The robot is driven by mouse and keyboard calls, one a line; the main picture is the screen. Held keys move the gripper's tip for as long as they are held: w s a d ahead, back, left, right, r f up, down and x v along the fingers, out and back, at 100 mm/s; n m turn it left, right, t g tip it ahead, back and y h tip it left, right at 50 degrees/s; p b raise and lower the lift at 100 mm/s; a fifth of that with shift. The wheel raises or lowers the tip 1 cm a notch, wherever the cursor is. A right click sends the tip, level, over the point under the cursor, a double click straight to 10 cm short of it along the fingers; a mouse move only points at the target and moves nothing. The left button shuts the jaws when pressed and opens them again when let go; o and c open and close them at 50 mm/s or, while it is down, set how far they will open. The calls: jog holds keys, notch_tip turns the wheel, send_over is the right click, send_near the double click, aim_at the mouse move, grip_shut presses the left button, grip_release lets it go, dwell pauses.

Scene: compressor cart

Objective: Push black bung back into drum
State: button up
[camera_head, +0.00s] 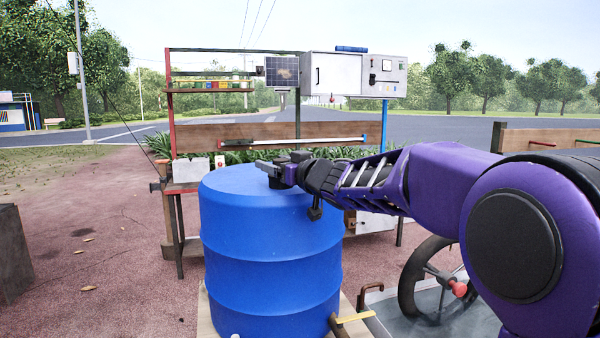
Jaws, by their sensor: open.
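The blue drum (268,245) stands upright in the middle of the head view, with its top facing up. My purple arm reaches in from the right, and my gripper (268,168) is low over the drum's top, near its back right part. The gripper is open, its grey fingers pointing left. Whether it touches the drum top cannot be told. I cannot make out the black bung; dark gripper parts cover that part of the top, and the bung may be hidden there. A small white fitting (235,336) shows at the drum's lower front.
Behind the drum stands a cart frame with a wooden board (240,135), a shelf of coloured items (212,85), a solar panel (282,70) and a white control box (355,75). A wheel (430,280) is at the lower right. Paved ground at left is mostly clear.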

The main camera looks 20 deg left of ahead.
jog(key=p+v, duration=0.1)
jog(key=v, duration=1.5)
jog(key=shift+s, duration=0.15)
jog(key=shift+d+r, duration=0.15)
jog(key=shift+d, duration=0.05)
